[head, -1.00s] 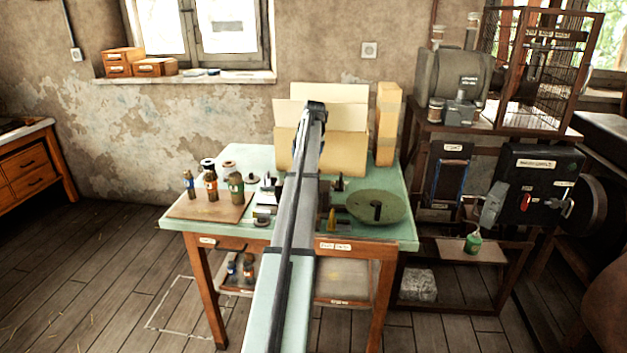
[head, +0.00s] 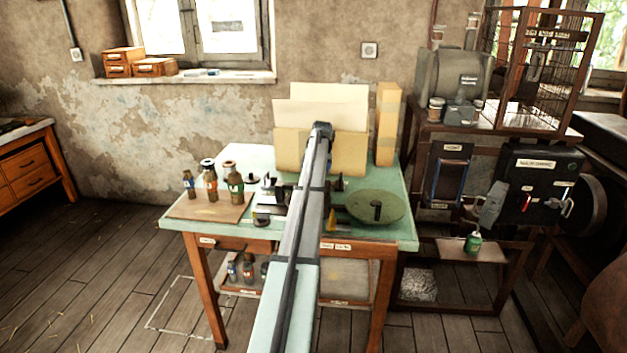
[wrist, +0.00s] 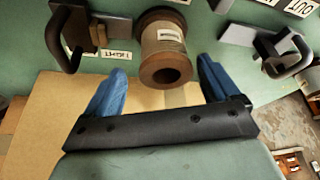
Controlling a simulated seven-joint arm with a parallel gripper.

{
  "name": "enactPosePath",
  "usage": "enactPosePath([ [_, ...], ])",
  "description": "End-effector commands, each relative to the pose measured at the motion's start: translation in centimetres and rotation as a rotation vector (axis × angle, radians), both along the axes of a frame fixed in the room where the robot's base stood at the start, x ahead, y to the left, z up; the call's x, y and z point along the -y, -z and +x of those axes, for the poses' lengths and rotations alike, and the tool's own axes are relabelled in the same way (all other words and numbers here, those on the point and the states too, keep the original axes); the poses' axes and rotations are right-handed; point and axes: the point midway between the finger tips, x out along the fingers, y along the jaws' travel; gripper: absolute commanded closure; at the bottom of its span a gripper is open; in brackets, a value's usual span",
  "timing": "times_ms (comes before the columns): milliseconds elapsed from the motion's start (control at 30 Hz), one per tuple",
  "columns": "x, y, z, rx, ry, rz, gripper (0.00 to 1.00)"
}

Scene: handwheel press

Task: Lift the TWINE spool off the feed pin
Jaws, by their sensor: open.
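A brown spool (wrist: 163,50) with round flanges and a pale label stands on the green table top (wrist: 205,15) in the wrist view. Its label is too small to read, so I cannot tell whether it is the twine spool. A feed pin is not clearly visible. My gripper (wrist: 162,68) is open, with its blue fingers on either side of the spool's near end. Clear gaps show on both sides, and nothing is held. In the head view my arm hides the gripper and the middle of the table.
Dark handled fittings (wrist: 75,35) and (wrist: 275,50) flank the spool. A cardboard box (head: 345,152) stands at the back of the table. Several bottles (head: 210,185) stand on a board at left. A round green disc (head: 376,207) lies at right.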

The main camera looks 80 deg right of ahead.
Motion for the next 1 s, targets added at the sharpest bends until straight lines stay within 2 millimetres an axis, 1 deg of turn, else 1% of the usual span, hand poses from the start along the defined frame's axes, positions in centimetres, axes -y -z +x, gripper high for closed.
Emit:
enactPosePath([
  [167,0.3,1.3,0.4,0.0,0.0,0.0,0.11],
  [400,1.1,4.2,1.2,0.0,0.0,0.0,0.11],
  [500,1.3,4.7,1.3,0.0,0.0,-0.001,0.11],
  [700,1.3,4.7,1.2,0.0,0.0,-0.001,0.11],
  [767,1.3,4.7,1.2,0.0,0.0,-0.001,0.16],
  [1000,1.3,4.7,1.2,0.0,0.0,-0.001,0.39],
])
